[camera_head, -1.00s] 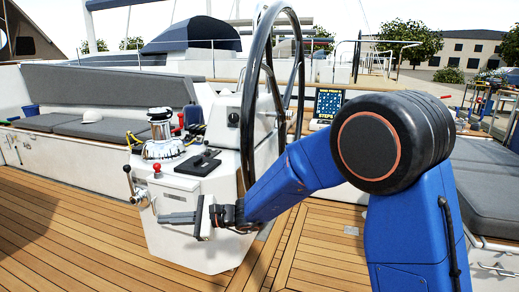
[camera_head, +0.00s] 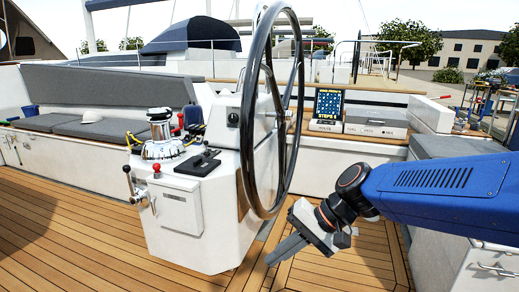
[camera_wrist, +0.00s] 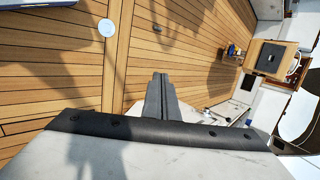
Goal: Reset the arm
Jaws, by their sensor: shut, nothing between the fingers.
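My gripper (camera_head: 288,248) is at the lower middle of the head view, right of the white steering console. Its grey fingers are together and point down and left over the teak deck, with nothing between them. In the wrist view the closed fingers (camera_wrist: 160,97) stand side by side above the deck. My blue arm (camera_head: 445,190) reaches in from the right edge of the head view.
The white console (camera_head: 215,215) carries a chrome winch (camera_head: 161,135); the large black wheel (camera_head: 249,110) stands close to my gripper. Grey-cushioned benches (camera_head: 90,130) line the left. A display (camera_head: 327,103) stands at the back. Teak deck (camera_head: 80,230) at left is clear.

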